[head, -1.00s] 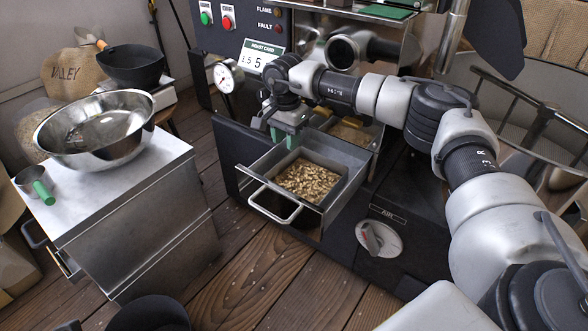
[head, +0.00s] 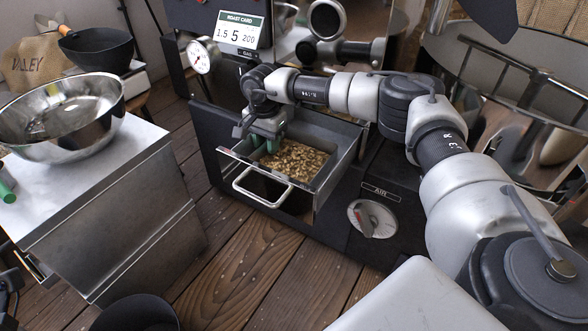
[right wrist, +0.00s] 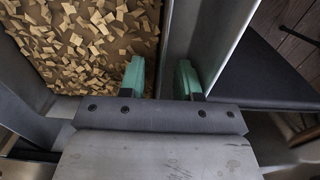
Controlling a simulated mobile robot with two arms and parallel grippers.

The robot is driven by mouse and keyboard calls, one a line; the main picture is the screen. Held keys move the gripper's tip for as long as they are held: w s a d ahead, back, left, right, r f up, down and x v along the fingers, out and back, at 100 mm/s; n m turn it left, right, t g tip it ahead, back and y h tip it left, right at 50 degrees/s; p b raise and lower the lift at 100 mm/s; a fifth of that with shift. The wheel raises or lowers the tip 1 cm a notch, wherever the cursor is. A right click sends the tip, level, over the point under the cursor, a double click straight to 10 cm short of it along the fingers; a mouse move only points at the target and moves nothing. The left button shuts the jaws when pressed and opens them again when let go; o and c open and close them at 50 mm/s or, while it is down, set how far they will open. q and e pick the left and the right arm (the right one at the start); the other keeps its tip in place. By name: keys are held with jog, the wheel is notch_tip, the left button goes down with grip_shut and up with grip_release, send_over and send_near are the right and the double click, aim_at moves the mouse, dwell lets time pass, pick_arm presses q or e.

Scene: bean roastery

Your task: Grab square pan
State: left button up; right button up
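The square pan (head: 333,166) holds tan chip-like pieces and sits inside the pulled-out metal drawer of the dark machine. My right gripper (head: 265,145) reaches down at the pan's left side, with its green fingertips low in the drawer. In the right wrist view, the green fingers (right wrist: 161,80) are apart. The left finger is over the edge of the tan pieces and the right finger is beyond the pan's wall (right wrist: 166,40). The wall lies between them, with gaps showing. I cannot make out my left gripper.
The drawer's front handle (head: 262,188) sticks out over the wooden floor. A metal cart (head: 120,185) at left carries a large steel bowl (head: 62,115). A dial marked AIR (head: 372,219) is right of the drawer. Floor between cart and machine is clear.

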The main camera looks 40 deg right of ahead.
jog(key=shift+f, duration=0.5)
grip_shut()
jog(key=shift+r, duration=0.1)
